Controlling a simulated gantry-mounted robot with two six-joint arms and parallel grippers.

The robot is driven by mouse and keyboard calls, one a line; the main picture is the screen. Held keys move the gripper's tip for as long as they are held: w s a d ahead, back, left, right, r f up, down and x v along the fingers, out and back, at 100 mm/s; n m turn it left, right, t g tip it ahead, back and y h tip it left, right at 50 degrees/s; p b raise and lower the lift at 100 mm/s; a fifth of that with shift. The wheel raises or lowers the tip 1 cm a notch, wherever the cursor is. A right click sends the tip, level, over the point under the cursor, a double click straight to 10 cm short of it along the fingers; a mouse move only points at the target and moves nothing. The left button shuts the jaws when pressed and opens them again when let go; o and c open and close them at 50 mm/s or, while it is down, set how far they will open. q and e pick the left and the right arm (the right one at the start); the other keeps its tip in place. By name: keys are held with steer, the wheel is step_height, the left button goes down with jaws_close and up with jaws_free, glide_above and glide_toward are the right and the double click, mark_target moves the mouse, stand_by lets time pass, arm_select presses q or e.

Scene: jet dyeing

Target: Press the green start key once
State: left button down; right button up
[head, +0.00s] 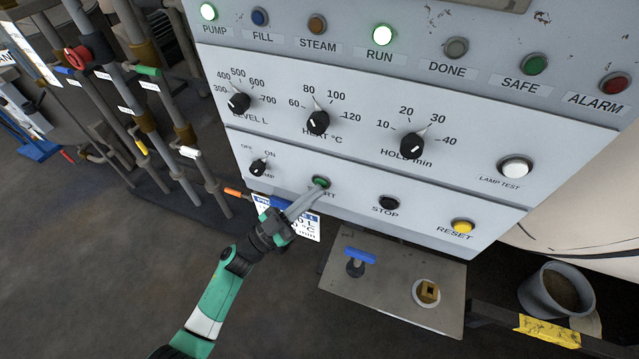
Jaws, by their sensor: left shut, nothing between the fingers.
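The green start key (321,182) is on the lower row of the grey control panel (360,222), with its label partly covered by my gripper. My left gripper (318,190) is shut and empty. Its fingertips are at the lower edge of the start key; I cannot tell whether they touch or press it. The green RUN lamp (382,35) and the PUMP lamp (208,12) are bright. My right gripper is not in view.
The black STOP key (389,203) and yellow RESET key (462,227) are to the right, the pump switch (259,167) to the left. Three knobs sit above. A card (304,226) hangs below the panel. Pipes with valves (150,120) stand at left; a bucket (556,291) is at lower right.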

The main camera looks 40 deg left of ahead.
arm_select(q)
steer(key=shift+s+d+p, duration=0.3)
steer(key=shift+s+p, duration=0.1)
steer(key=shift+s, duration=0.35)
steer(key=s, duration=0.1)
steer(key=s+d+p, duration=0.1)
steer(key=s, duration=0.1)
steer(key=s+d+p, duration=0.1)
steer(key=shift+s, duration=0.3)
stand_by(0.5)
